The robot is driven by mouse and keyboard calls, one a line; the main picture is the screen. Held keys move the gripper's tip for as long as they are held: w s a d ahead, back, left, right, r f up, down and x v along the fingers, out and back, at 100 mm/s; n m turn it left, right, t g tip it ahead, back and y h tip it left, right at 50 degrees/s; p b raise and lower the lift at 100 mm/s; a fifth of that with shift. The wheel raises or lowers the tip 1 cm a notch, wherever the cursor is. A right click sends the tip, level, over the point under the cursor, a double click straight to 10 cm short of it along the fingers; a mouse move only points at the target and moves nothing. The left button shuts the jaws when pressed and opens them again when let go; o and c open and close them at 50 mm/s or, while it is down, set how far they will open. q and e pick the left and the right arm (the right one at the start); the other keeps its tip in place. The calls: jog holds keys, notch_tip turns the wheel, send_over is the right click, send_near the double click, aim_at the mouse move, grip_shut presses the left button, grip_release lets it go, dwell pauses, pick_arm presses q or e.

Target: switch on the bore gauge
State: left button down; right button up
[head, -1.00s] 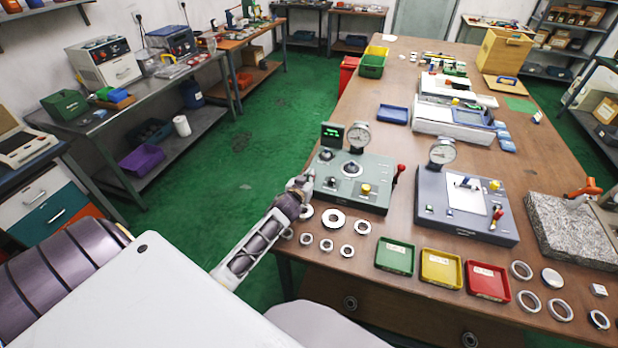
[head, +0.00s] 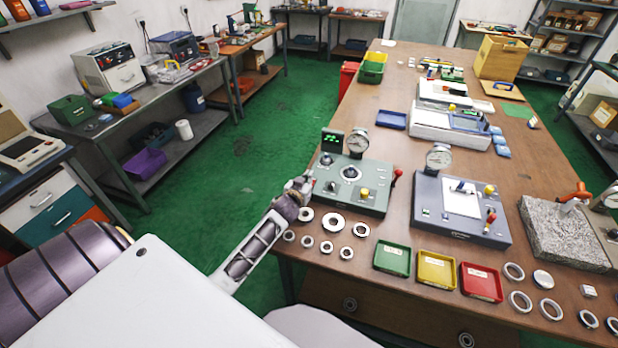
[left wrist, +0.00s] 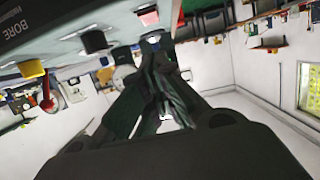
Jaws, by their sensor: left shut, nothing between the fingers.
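The bore gauge (head: 350,200) is a grey-green box with a dial, a black knob, a yellow button and a red-tipped lever, at the near left of the brown table. A small display (head: 332,141) at its back left glows green. In the left wrist view the gauge's panel (left wrist: 60,20) shows at the upper left, tipped over, with the word BORE. My left gripper (head: 303,184) is shut and empty beside the gauge's left edge; I cannot tell whether it touches. Its dark fingers (left wrist: 156,65) also show in the left wrist view. My right gripper is out of view.
Several metal rings (head: 333,223) lie in front of the gauge. Green (head: 392,272), yellow (head: 437,285) and red (head: 481,297) trays line the front edge. A second grey gauge box (head: 435,223) and a granite block (head: 560,240) stand to the right. Green floor lies open to the left.

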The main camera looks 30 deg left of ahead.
pick_arm(q)
jog(key=s+d+b, duration=0.1)
jog(key=s, duration=0.6)
jog(key=shift+s+d+r, duration=0.4)
jog(key=shift+r, duration=0.05)
dwell(0.6)
